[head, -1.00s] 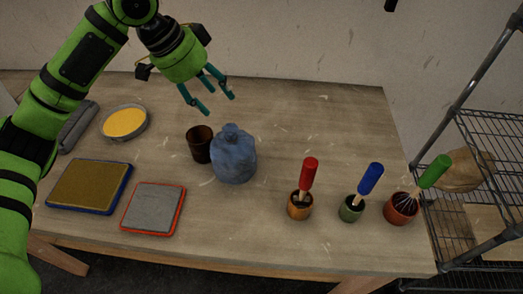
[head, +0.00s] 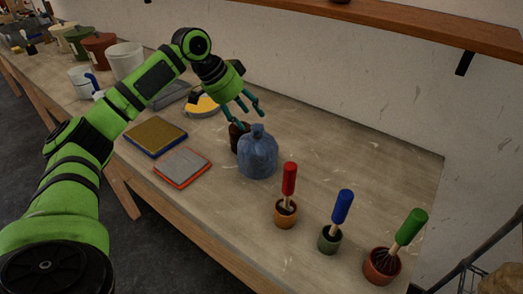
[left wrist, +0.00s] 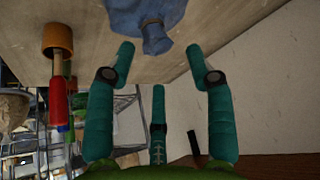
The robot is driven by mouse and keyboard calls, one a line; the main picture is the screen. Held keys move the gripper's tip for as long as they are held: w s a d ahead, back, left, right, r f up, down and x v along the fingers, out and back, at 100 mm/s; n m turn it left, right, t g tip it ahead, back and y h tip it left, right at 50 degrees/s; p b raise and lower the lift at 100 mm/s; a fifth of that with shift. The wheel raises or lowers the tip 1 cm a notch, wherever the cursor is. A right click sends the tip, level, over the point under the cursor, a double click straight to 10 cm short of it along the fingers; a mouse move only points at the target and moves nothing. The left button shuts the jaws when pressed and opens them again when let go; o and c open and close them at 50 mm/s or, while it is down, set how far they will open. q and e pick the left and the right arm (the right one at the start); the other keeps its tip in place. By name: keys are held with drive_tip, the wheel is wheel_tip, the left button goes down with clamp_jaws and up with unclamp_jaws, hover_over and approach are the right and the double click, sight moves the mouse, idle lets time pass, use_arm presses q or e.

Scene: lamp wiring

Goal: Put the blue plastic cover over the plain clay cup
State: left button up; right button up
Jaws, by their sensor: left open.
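The blue plastic cover (head: 258,157) stands on the table with its knotted top up. A dark brown cup (head: 235,140), probably the plain clay cup, stands just behind and left of it, partly hidden by the cover and a finger. My left gripper (head: 251,119) is open and empty, just above and behind the cover's top. In the left wrist view the cover's knot (left wrist: 156,38) lies beyond the spread fingers, apart from them. What is under the cover is hidden. My right gripper is not in view.
Orange (head: 285,215), green (head: 329,240) and red-brown (head: 382,266) pots with tools stand to the right. Two framed pads (head: 182,166) (head: 153,137) and a yellow-filled dish (head: 204,105) lie to the left. Buckets (head: 124,60) stand far left. A wall shelf (head: 400,22) is behind.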

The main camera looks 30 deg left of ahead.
sight(256, 127)
use_arm(q)
drive_tip(key=x, duration=0.1)
drive_tip(key=p+x, duration=0.1)
drive_tip(key=x, duration=0.1)
drive_tip(key=shift+s+d+f, duration=0.1)
drive_tip(key=shift+f, duration=0.25)
drive_tip(key=shift+w+d+f, duration=0.2)
drive_tip(key=shift+f, duration=0.45)
clamp_jaws()
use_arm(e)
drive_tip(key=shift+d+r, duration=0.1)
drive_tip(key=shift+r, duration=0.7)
